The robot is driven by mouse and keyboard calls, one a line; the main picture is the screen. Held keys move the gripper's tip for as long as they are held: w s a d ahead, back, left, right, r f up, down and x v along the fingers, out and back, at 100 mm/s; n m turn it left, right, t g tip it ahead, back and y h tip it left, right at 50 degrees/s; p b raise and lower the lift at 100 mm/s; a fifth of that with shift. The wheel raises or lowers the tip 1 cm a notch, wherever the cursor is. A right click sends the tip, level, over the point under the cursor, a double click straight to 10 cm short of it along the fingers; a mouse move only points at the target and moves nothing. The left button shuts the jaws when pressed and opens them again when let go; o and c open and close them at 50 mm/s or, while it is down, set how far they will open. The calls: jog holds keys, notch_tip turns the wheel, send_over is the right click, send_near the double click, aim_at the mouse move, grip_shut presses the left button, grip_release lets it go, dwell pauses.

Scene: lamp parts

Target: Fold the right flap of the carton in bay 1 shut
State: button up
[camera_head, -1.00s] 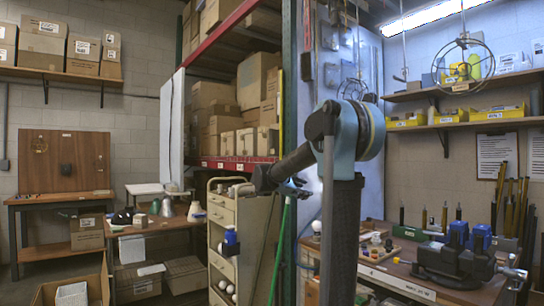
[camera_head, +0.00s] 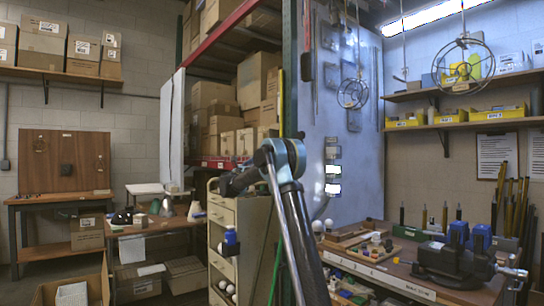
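An open brown carton (camera_head: 97,289) stands at the lower left, cut off by the bottom edge, with a pale block-shaped item (camera_head: 71,295) inside. Its brown right side rises higher than the rest; I cannot tell flap from wall there. No bay number is readable, so I cannot tell whether this is the carton in bay 1. My gripper (camera_head: 231,184) is a small dark shape at the end of my arm, in front of the beige drawer cabinet's top. It appears well above and right of the carton. Its fingers are too small to tell open from shut.
Closed boxes (camera_head: 226,118) fill the red-edged rack behind my arm.

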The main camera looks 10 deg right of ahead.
jog(key=x, duration=1.7)
jog(key=shift+w+d+r, duration=0.1)
jog(key=shift+w+r, duration=0.05)
grip_shut()
